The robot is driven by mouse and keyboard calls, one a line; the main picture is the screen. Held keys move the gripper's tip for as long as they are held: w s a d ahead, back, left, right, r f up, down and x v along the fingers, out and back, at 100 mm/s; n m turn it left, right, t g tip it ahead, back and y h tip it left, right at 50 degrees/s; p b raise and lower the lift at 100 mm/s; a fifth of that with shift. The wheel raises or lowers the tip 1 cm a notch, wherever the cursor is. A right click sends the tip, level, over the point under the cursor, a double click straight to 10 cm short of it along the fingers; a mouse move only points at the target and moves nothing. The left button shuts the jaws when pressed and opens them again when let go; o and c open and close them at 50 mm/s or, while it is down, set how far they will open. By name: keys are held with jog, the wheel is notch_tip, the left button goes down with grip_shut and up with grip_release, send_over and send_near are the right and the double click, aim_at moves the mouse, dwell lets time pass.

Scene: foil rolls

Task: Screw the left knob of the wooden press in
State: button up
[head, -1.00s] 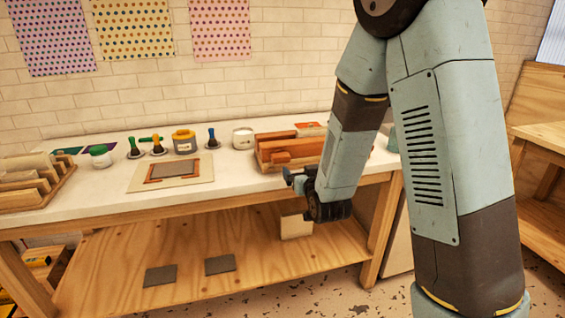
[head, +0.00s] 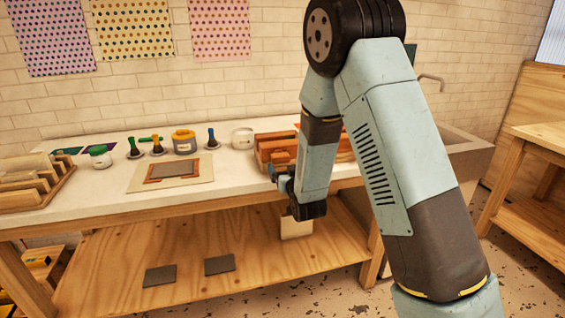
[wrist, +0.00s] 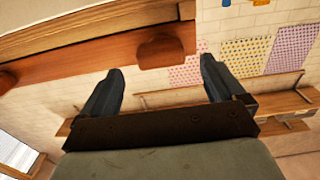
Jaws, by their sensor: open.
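The reddish-brown wooden press (head: 263,154) stands near the front edge of the workbench and is partly hidden behind my arm. Its left knob (head: 280,158) faces the front in the head view. In the wrist view the press (wrist: 90,73) crosses the upper left, and the rounded left knob (wrist: 160,53) sits against its face. Another knob (wrist: 8,79) shows at the far left edge. My gripper (head: 281,172) is just in front of the press. In the wrist view its two fingers (wrist: 158,78) are apart, with the knob beyond the tips and nothing between them.
A printing frame (head: 172,171) lies on a board left of the press. Tools, jars and a white pot (head: 243,138) stand behind. A wooden rack (head: 35,180) is at the far left. A lower shelf (head: 110,270) and its pale block (head: 296,224) lie below my gripper.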

aim_at(282, 161)
jog(key=shift+x, duration=2.65)
jog(key=c, duration=0.9)
jog(key=shift+d, duration=0.15)
jog(key=shift+c, duration=0.4)
jog(key=shift+m, duration=0.4)
